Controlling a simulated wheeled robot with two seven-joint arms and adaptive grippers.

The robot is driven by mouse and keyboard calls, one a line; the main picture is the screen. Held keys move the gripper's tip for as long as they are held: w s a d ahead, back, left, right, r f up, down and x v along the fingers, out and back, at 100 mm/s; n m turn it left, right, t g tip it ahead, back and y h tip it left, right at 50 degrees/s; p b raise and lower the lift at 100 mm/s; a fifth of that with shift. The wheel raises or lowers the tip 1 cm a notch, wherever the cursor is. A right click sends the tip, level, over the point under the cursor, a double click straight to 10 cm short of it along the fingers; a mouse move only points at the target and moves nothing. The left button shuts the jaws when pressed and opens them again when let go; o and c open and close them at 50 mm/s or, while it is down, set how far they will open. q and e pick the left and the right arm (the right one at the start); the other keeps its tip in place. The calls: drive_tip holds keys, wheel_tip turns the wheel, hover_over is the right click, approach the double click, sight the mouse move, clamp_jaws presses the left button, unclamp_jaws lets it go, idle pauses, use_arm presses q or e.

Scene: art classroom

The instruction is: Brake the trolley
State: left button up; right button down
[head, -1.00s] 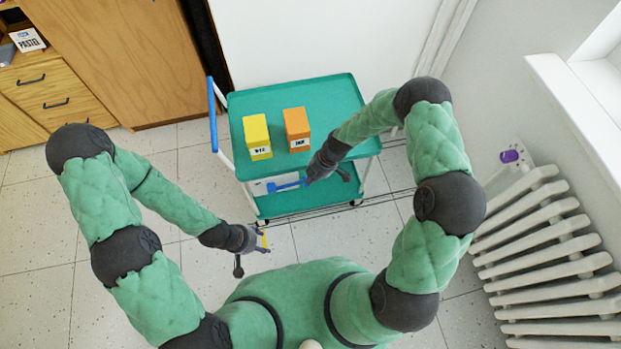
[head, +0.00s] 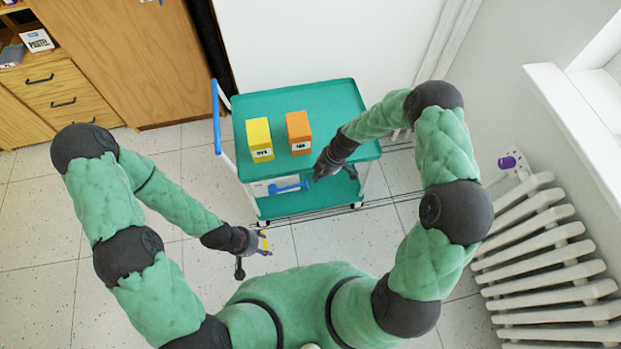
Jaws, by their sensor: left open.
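The trolley (head: 350,98) is teal with two shelves and stands upright ahead of me. A blue bar handle (head: 216,115) is on its left side. A blue lever (head: 290,187) shows on its near side, below the top shelf, beside a white plate. My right gripper (head: 335,176) is at the trolley's near edge, with its fingers spread. One fingertip is close to the lever's right end; I cannot tell whether they touch. My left gripper (head: 253,258) is open and empty, low in front of the trolley, apart from it.
A yellow box (head: 258,135) and an orange box (head: 298,130) stand on the top shelf. A white radiator (head: 540,255) is at right, with a purple-knobbed valve (head: 507,162). Wooden drawers (head: 60,95) are at back left. Floor (head: 40,220) is clear at left.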

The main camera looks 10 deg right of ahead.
drive_tip(key=d, duration=0.6)
drive_tip(key=shift+d+r+p, duration=0.15)
drive_tip(key=shift+d+p, duration=0.05)
drive_tip(key=shift+p, duration=0.25)
drive_tip(key=shift+s+a, duration=0.1)
drive_tip(key=s+a+m, duration=0.5)
drive_tip(key=s+m, duration=0.5)
drive_tip(key=s+a+m, duration=0.4)
drive_tip(key=s+m, duration=0.5)
drive_tip(key=m, duration=0.1)
drive_tip(key=shift+s+a+f+h, duration=0.3)
drive_tip(key=shift+s+a+f, duration=0.05)
drive_tip(key=shift+a+f, duration=0.05)
